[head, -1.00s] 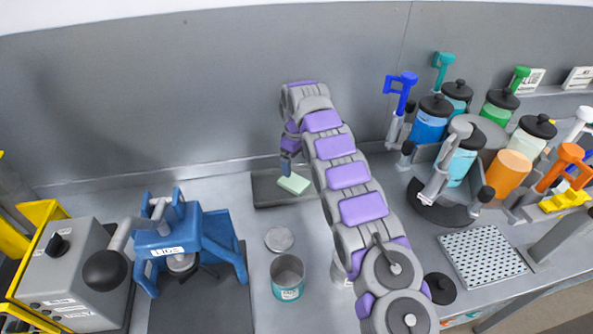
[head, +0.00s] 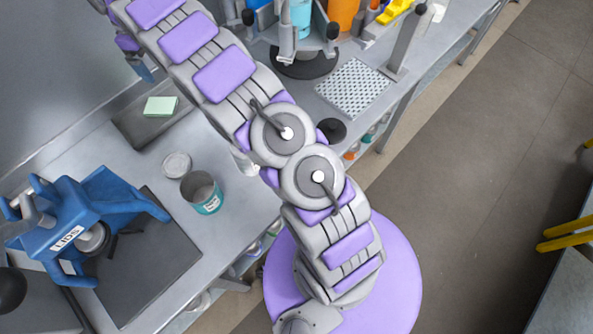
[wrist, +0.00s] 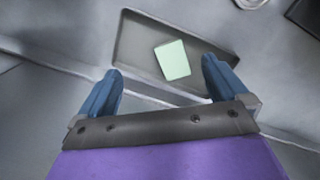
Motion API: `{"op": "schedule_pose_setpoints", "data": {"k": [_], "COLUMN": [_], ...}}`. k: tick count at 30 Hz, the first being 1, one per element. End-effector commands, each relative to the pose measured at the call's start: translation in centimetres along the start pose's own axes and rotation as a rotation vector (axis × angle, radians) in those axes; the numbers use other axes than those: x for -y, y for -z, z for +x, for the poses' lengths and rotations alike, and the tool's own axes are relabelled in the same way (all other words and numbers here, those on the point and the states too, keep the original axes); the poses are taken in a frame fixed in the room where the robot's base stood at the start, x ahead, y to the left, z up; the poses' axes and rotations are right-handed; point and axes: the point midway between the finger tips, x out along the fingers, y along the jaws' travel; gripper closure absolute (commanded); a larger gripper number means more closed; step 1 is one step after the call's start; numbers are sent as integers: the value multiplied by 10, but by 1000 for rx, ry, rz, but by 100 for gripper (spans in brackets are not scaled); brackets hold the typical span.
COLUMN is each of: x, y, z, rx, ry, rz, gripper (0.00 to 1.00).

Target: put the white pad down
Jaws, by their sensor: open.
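The pad (head: 161,106) is a flat, pale mint-white rectangle. It lies flat in a shallow grey tray (head: 127,126) by the back wall. In the wrist view the pad (wrist: 173,60) rests inside the tray (wrist: 138,38), clear of its rim. My gripper (wrist: 163,72) has its two blue fingers spread wide with nothing between them. In the head view my gripper (head: 143,70) is behind the pad, apart from it, and partly hidden by my arm.
A round lid (head: 176,165) and an open teal-labelled can (head: 203,192) stand in front of the tray. A blue lidding press (head: 80,225) is at the left. A perforated plate (head: 353,88) and a rack of jars are to the right.

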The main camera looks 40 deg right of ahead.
Motion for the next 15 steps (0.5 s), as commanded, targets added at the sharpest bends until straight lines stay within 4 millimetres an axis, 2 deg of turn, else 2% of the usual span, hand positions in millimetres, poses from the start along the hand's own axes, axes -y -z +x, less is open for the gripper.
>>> {"op": "schedule_pose_setpoints", "data": {"k": [1,6,15], "x": [0,4,31], "y": [-14,-58,-146], "z": [-12,-40,-74], "rx": [9,29,60], "ry": [-6,-15,-6], "rz": [31,136,313], "gripper": [0,0,0]}}
